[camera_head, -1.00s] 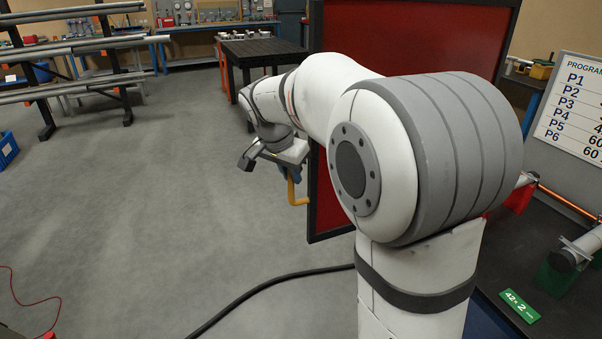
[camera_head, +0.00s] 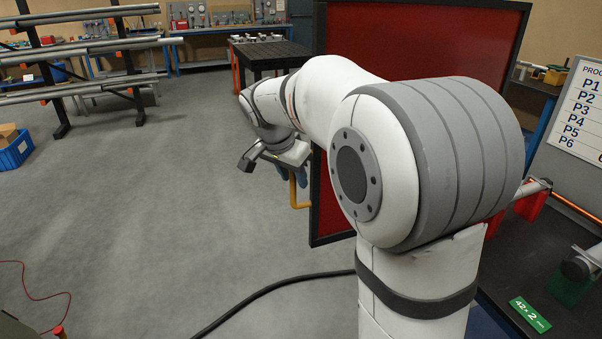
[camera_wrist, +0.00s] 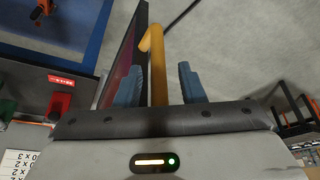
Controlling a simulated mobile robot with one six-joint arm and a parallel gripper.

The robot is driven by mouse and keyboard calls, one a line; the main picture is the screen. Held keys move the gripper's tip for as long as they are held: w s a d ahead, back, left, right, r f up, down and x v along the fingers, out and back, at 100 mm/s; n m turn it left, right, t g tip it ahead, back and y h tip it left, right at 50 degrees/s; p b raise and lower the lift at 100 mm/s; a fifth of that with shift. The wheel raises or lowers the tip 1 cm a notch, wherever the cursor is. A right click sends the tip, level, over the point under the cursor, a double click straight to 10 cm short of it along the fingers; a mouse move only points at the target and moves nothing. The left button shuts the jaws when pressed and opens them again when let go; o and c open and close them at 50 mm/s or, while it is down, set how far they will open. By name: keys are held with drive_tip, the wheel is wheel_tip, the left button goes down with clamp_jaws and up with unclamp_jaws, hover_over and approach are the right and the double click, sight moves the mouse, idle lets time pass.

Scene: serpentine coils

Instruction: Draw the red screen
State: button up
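The red screen (camera_head: 420,40) is a dark-framed panel standing upright behind my arm in the head view. My arm hides much of its middle and lower right. In the wrist view its dark frame (camera_wrist: 122,65) runs along the left of the handle. A bent yellow handle (camera_head: 297,192) is near the screen's lower left edge. My gripper (camera_head: 290,172) is at the top of this handle. In the wrist view the yellow handle (camera_wrist: 157,70) passes between the two blue fingers of my gripper (camera_wrist: 160,82). A gap shows on each side, so the fingers look open around it.
A dark bench (camera_head: 500,270) with a green label (camera_head: 530,314) and tube supports lies on the right. A whiteboard (camera_head: 575,120) stands behind it. A black cable (camera_head: 270,292) crosses the floor. The grey floor (camera_head: 150,210) at left is mostly clear.

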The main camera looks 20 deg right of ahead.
drive_tip(key=v, duration=0.7)
drive_tip(key=shift+r, duration=0.35)
drive_tip(key=shift+s+a, duration=0.1)
drive_tip(key=s+f+n+y, duration=0.1)
drive_tip(key=s+f+n, duration=0.2)
drive_tip(key=s, duration=0.4)
drive_tip(key=s+f+n+y+p, duration=0.1)
drive_tip(key=s+f+n, duration=0.3)
drive_tip(key=s+f, duration=0.2)
drive_tip(key=s+d+f+n+y, duration=0.1)
drive_tip(key=s+f+n, duration=0.2)
drive_tip(key=s, duration=0.7)
drive_tip(key=shift+s+f+y, duration=0.25)
drive_tip(key=shift+f+y, duration=0.05)
drive_tip(key=shift+f, duration=0.65)
